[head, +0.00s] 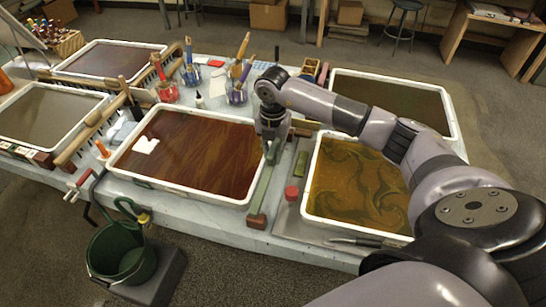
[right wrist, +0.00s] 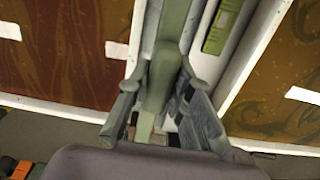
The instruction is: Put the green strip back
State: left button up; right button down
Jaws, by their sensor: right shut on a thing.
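The long green strip (head: 263,190) lies lengthwise in the gap between the brown wood-patterned tray (head: 118,160) and the swirled golden tray (head: 308,190). A brown end piece (head: 257,221) shows at its near end. My right gripper (head: 272,150) is over the strip and shut on it. In the right wrist view the strip (right wrist: 174,25) runs up from between the fingers (right wrist: 160,95). I cannot tell whether the strip touches the table. My left gripper is not in view.
Jars of brushes (head: 237,92) stand behind. A wooden rake (head: 95,135) lies left. A green bucket (head: 122,252) is below the table's front edge.

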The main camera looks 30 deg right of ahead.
notch_tip(320, 180, down, 3)
jog(key=shift+r, duration=0.15)
jog(key=shift+f, duration=0.25)
jog(key=c, duration=1.4)
grip_release()
jog(key=shift+c, duration=0.2)
jog(key=shift+r, duration=0.1)
notch_tip(320, 180, up, 12)
jog(key=shift+r+b, duration=0.1)
jog(key=shift+b, duration=0.75)
